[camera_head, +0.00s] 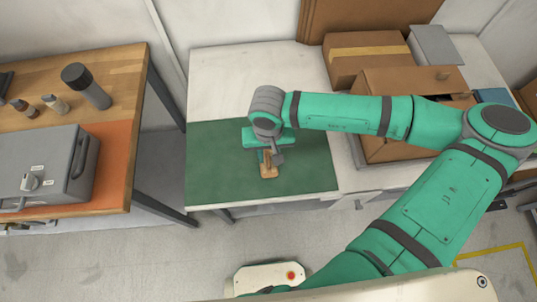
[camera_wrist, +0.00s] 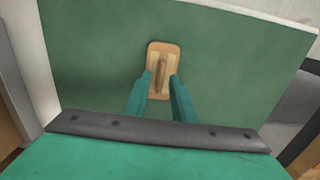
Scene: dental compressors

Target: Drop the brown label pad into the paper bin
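The brown label pad (camera_head: 268,172) lies on the green mat near its front edge, below my gripper. It shows in the wrist view (camera_wrist: 163,47) as a light brown block with rounded corners and a darker raised grip along its middle. My gripper (camera_head: 268,155) points down at it. In the wrist view my two green fingers (camera_wrist: 160,80) stand apart on either side of the raised grip, with gaps beside it. Whether the fingertips touch the pad is unclear. I cannot pick out the paper bin for sure in either view.
The green mat (camera_head: 220,165) is otherwise bare, on a white bench (camera_head: 225,75). An open cardboard box (camera_head: 390,88) and a taped box (camera_head: 360,52) stand to the right, partly behind my arm. A wooden table (camera_head: 125,75) with a grey case (camera_head: 45,165) is at left.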

